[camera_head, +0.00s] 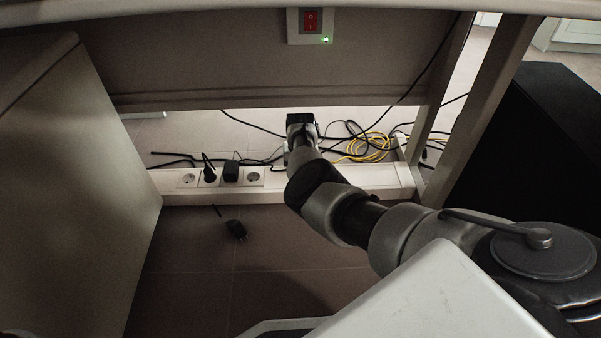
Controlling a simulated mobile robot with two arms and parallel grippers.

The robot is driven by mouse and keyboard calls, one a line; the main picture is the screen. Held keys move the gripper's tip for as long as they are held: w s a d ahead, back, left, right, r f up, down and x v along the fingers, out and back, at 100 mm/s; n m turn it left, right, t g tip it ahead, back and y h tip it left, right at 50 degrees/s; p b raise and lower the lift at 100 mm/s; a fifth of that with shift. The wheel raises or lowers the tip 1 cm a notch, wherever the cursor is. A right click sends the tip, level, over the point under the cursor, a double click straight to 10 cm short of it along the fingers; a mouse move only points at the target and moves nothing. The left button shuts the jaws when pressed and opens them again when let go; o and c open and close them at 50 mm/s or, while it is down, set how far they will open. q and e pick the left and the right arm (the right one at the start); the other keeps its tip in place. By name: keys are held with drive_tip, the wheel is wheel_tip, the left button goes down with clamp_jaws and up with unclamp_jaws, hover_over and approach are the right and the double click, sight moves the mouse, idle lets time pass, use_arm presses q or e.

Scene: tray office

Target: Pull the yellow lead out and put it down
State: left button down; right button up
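The yellow lead (376,153) lies in loose loops on the floor behind the socket strip (381,177). Black leads cross and tangle with it. Its left end runs toward my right gripper (300,133), and its plug is not visible. My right arm comes in from the right and reaches to the strip. The gripper is over the strip, just left of the yellow loops. Its fingertips are hidden by my own wrist, so I cannot tell whether they hold anything. My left gripper is out of view.
A black plug (209,174) and a black adapter (230,172) sit in the strip, between free sockets. Another black plug (236,229) lies on the floor in front. A red switch (311,20) with a green light is above. A cabinet (75,190) stands left, a black box (540,150) right.

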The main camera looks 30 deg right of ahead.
drive_tip(key=shift+p, duration=0.3)
idle(0.7)
clamp_jaws()
drive_tip(key=shift+r, duration=0.15)
drive_tip(key=shift+r+p, duration=2.85)
drive_tip(key=shift+p, duration=0.25)
